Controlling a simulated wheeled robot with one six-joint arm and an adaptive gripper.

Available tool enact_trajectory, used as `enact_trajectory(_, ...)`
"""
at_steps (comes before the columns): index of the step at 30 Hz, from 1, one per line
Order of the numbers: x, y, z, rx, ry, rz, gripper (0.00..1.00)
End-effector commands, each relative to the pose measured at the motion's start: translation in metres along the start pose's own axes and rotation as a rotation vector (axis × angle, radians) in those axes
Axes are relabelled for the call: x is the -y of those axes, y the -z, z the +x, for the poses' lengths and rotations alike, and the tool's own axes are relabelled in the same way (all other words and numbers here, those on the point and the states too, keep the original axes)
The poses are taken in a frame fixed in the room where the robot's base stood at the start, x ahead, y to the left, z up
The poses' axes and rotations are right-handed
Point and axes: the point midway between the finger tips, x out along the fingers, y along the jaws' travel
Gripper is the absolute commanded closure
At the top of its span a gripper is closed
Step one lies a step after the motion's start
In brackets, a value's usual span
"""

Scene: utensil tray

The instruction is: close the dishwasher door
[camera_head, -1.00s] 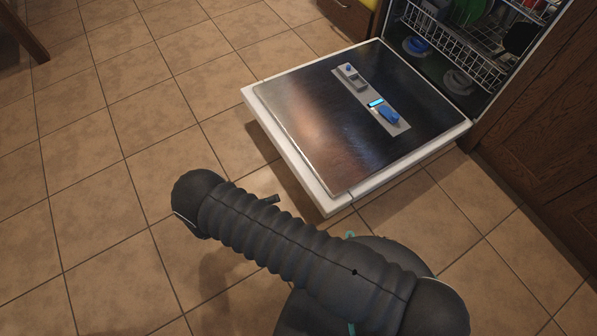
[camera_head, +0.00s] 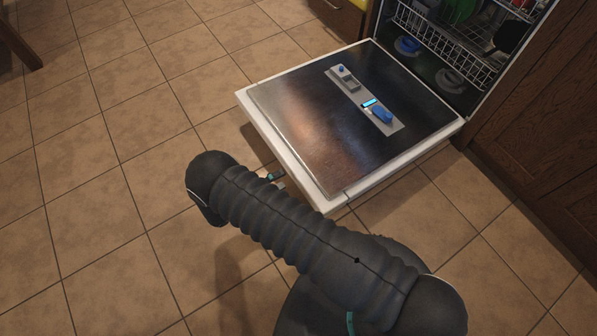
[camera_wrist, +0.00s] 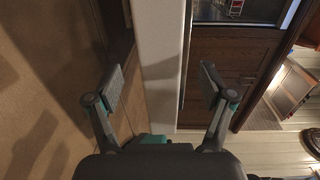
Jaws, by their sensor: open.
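The dishwasher door (camera_head: 355,115) is folded down flat, its steel inner face up, with a white rim. The dishwasher's open interior (camera_head: 440,68) is at the top right. My gripper (camera_head: 278,180) is at the door's outer left edge, low beside the white rim; my dark arm hides most of it. In the wrist view my gripper (camera_wrist: 163,84) is open and empty, with the white door edge (camera_wrist: 158,60) running between its two spread fingers. Whether a finger touches the door, I cannot tell.
Inside the dishwasher a wire rack (camera_head: 450,45) holds dishes. A detergent dispenser panel (camera_head: 364,100) lies on the door's inner face. Brown wood cabinets (camera_head: 540,140) stand at the right. Tiled floor (camera_head: 110,130) to the left is clear, apart from a wooden leg (camera_head: 20,45).

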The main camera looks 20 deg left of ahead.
Motion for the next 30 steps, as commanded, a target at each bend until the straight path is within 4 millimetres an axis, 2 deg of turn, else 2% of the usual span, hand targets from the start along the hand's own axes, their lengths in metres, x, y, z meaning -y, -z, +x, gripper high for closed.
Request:
enact_trajectory(3,0.001,0.000,0.022,-0.002,0.001,-0.001,0.19)
enact_trajectory(10,0.000,0.000,0.051,-0.002,0.000,0.000,0.19)
enact_trajectory(15,0.000,0.000,0.059,0.000,0.000,0.001,0.19)
enact_trajectory(23,0.000,0.000,0.060,0.000,0.000,0.001,0.19)
enact_trajectory(26,0.000,0.000,0.060,0.000,0.000,0.001,0.41)
enact_trajectory(30,0.000,0.000,0.060,-0.001,0.000,0.001,0.76)
